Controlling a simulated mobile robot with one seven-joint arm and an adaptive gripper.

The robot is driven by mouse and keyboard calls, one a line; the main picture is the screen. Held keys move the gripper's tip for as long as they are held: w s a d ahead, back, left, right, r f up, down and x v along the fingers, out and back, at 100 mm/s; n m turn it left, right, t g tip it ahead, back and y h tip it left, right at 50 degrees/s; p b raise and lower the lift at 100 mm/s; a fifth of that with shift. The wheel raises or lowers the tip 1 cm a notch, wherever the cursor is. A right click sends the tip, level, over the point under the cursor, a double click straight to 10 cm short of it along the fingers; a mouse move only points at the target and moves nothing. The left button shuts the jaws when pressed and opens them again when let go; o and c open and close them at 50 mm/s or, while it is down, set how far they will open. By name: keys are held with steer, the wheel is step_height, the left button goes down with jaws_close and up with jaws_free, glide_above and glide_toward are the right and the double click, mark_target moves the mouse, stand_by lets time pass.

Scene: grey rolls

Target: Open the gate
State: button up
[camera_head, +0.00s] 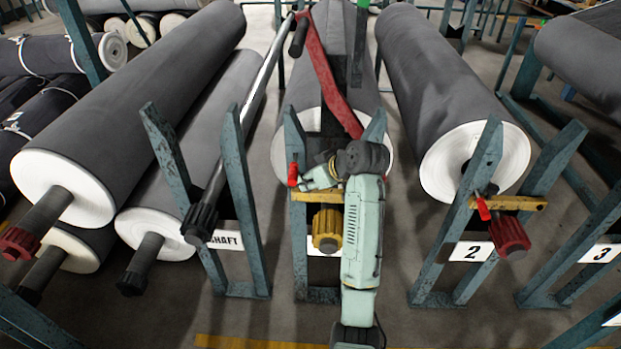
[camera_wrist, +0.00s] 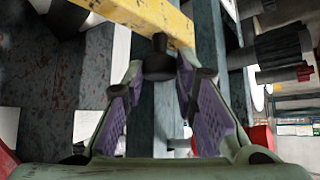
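The gate is a yellow bar (camera_head: 312,196) across the top of the middle blue-green stand, in front of a grey roll. In the wrist view the yellow bar (camera_wrist: 165,20) runs along the top, with a black knob (camera_wrist: 157,58) at its lower edge. My gripper (camera_wrist: 161,78) is open, with its purple-padded fingers on either side of the knob. I cannot tell whether they touch it. In the head view my gripper (camera_head: 318,178) is just above the bar and partly hides it. A red handle (camera_head: 293,175) stands at the bar's left end.
A similar yellow bar (camera_head: 510,203) lies across the right stand, by the label 2 (camera_head: 471,251). Large grey rolls (camera_head: 440,100) flank the middle stand. A long shaft (camera_head: 235,140) rests on the left stand. A red beam (camera_head: 328,70) slopes down behind my arm. Some floor shows between the stands.

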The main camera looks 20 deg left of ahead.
jaws_close()
stand_by(0.3)
steer(key=shift+r, duration=0.2)
